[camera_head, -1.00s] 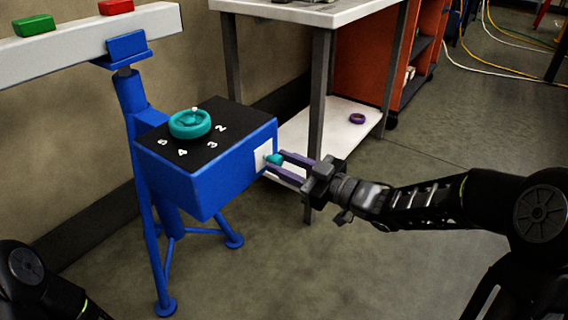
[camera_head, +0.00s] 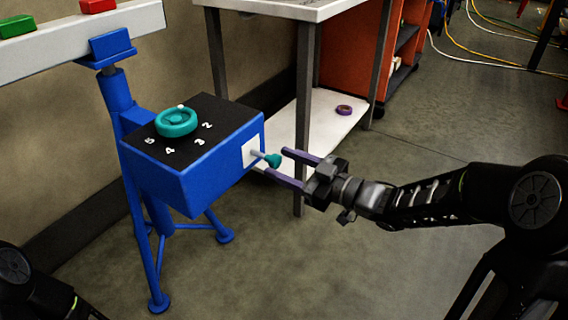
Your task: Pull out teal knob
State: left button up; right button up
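The teal knob (camera_head: 273,160) sticks out on a short pale shaft from the white plate (camera_head: 251,151) on the side of the blue box (camera_head: 205,178). My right gripper (camera_head: 293,167) is open. The knob looks clear of both fingers. A teal handwheel (camera_head: 177,122) lies on the black top of the box beside white numbers. Of my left arm (camera_head: 30,285) only a part shows at the lower left; its gripper is outside the picture.
A blue stand (camera_head: 122,100) carries the box and a pale beam (camera_head: 70,45) with green and red blocks. A table (camera_head: 280,8) with a low white shelf (camera_head: 318,125) stands behind; a purple ring (camera_head: 344,110) lies on the shelf. Floor at the lower middle is clear.

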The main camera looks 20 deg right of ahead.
jog(key=shift+s+d+r+p, duration=0.1)
jog(key=shift+s+d+p, duration=0.2)
jog(key=shift+s+d, duration=0.15)
jog(key=p+v, duration=0.1)
jog(key=v, duration=0.5)
jog(key=shift+s+p, duration=0.25)
jog(key=shift+p, duration=0.05)
jog(key=shift+d, duration=0.1)
